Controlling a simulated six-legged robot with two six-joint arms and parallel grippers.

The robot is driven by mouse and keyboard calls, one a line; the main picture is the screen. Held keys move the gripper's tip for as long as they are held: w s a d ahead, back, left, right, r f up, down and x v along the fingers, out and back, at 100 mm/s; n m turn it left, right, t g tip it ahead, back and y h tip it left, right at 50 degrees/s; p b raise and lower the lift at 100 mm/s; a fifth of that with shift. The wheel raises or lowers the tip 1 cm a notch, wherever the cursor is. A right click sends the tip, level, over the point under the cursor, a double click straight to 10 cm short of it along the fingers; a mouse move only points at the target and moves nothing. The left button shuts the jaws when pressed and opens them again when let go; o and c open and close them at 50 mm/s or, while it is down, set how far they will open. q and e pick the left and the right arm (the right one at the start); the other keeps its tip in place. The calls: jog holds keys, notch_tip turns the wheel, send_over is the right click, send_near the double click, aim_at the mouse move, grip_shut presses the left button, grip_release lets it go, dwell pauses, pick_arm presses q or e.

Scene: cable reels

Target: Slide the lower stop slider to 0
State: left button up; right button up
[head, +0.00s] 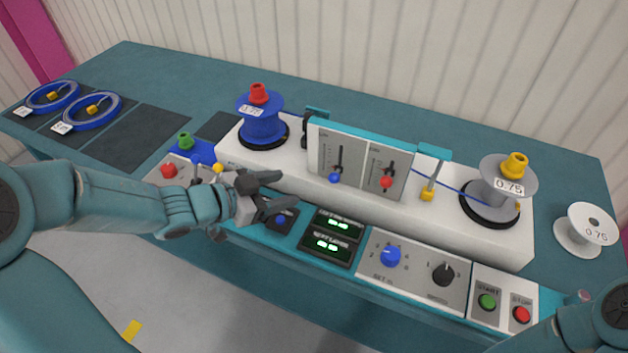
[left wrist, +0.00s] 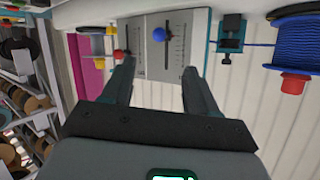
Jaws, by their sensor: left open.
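The upright grey panel (head: 358,162) carries two vertical sliders, one with a blue knob (head: 334,178) and one with a red knob (head: 386,182). Both knobs sit in the lower half of their slots in the head view; I cannot read which is the lower stop or its scale. My left gripper (head: 286,190) is open and empty, left of the panel and apart from it, pointing toward it. In the left wrist view the panel appears upside down beyond the open fingers (left wrist: 160,68), with the blue knob (left wrist: 158,34) between them and the red knob (left wrist: 119,56) by the left finger. My right gripper is out of view.
A blue reel (head: 262,125) stands left of the panel and a grey reel (head: 496,182) right, with blue cable running along. Displays (head: 333,244), a blue dial (head: 390,257) and start and stop buttons (head: 487,302) line the front.

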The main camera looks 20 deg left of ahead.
aim_at(330, 179)
pick_arm(q)
jog(key=x, duration=1.3)
jog(key=shift+b, duration=0.35)
jog(key=shift+d+f, duration=0.1)
jog(key=shift+f, duration=0.05)
grip_shut()
jog(key=c, duration=1)
grip_release()
jog(key=shift+c, duration=0.3)
jog(key=shift+f, duration=0.15)
